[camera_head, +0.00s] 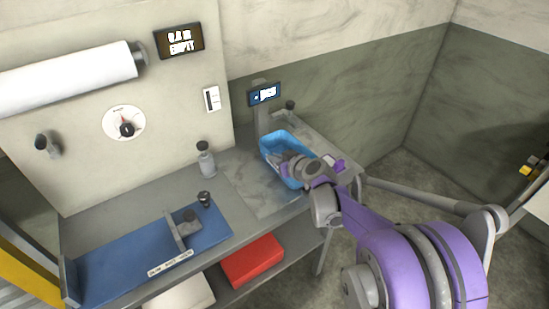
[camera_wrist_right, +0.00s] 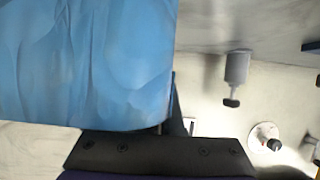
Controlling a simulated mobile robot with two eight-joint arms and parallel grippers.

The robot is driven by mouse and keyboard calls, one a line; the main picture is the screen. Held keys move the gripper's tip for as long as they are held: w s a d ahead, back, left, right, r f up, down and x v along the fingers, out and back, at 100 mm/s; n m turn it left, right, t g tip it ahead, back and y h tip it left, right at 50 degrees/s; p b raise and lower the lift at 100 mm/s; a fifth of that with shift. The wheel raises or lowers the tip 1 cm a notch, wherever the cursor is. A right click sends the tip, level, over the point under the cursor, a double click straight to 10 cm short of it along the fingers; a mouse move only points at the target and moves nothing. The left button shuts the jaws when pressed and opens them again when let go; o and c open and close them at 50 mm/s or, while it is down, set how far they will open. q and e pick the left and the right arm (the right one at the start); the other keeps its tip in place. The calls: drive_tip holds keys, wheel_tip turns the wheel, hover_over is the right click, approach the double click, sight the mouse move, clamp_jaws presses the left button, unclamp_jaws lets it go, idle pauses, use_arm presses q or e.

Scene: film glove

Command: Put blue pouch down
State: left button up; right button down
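The blue pouch (camera_head: 270,143) is at the far right end of the workbench, in front of the post with a small display. My right gripper (camera_head: 296,167) reaches in from the right and overlaps the pouch. In the right wrist view the crinkled pouch (camera_wrist_right: 85,65) fills the upper left, its lower edge against the dark finger pad of my gripper (camera_wrist_right: 155,150). The gripper appears shut on the pouch; the opposite finger is hidden. I cannot tell whether the pouch touches the surface below. My left gripper is not in view.
The grey workbench (camera_head: 125,215) carries a blue mat (camera_head: 115,265) with a grey fixture, a small bottle (camera_head: 206,160) and a dark knob (camera_head: 204,198). A red bin (camera_head: 252,260) sits on the lower shelf. The post's display (camera_head: 264,95) stands behind the pouch. A film roll (camera_head: 70,78) hangs on the wall.

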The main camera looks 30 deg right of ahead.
drive_tip(key=c, duration=1.5)
unclamp_jaws()
drive_tip(key=shift+f, duration=0.15)
drive_tip(key=shift+c, duration=0.2)
drive_tip(key=o, duration=0.5)
drive_tip(key=shift+c, duration=0.2)
